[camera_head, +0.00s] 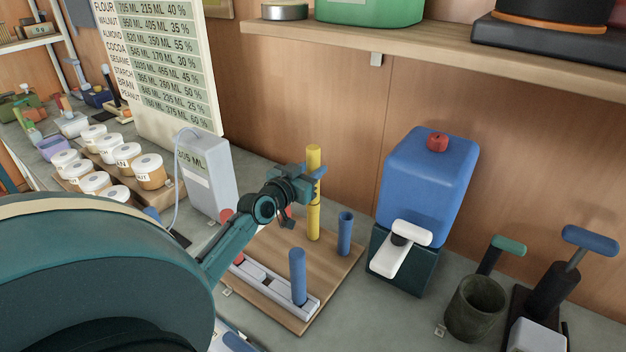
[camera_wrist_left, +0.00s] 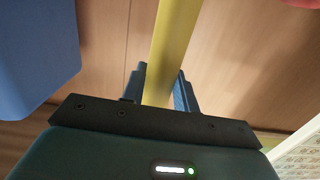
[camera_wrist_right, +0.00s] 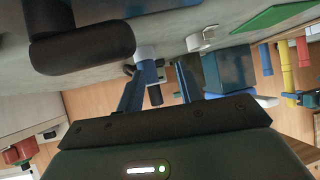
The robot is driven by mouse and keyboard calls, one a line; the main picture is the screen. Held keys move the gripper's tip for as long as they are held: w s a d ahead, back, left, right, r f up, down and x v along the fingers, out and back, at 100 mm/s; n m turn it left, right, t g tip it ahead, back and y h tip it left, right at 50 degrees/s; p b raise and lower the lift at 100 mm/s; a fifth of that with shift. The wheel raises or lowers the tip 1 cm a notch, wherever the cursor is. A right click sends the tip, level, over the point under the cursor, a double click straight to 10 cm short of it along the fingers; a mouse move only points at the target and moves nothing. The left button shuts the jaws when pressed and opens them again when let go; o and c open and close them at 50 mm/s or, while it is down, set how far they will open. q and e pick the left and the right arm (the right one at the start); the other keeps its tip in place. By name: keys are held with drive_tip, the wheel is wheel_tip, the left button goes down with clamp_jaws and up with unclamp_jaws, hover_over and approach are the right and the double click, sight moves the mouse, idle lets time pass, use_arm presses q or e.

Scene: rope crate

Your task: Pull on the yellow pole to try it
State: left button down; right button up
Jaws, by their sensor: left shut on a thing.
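The yellow pole (camera_head: 314,222) stands upright on a wooden board (camera_head: 345,268) in the head view. My left gripper (camera_head: 314,176) is shut on its upper part, with the top of the pole showing above the fingers. In the left wrist view the yellow pole (camera_wrist_left: 168,55) runs down between the two blue fingers (camera_wrist_left: 160,88). In the right wrist view the pole (camera_wrist_right: 286,66) shows at the right side. My right gripper (camera_wrist_right: 160,85) is open, away from the board, with nothing clearly held. The pole's foot looks seated on the board.
Two blue posts (camera_head: 345,233) (camera_head: 298,275) stand close to the pole, the front one by a pale rail. A shelf (camera_head: 400,55) hangs above.

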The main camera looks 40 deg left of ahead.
use_arm(q)
drive_tip(key=shift+r, duration=0.3)
idle(1.1)
idle(0.3)
drive_tip(key=c, duration=1)
unclamp_jaws()
drive_tip(key=shift+f, duration=0.25)
drive_tip(key=shift+s, duration=0.15)
drive_tip(key=s+d+r, duration=0.1)
drive_tip(key=s, duration=1.1)
drive_tip(key=shift+s+d+b, duration=0.2)
drive_tip(key=shift+s+b, duration=0.1)
drive_tip(key=shift+s, duration=0.1)
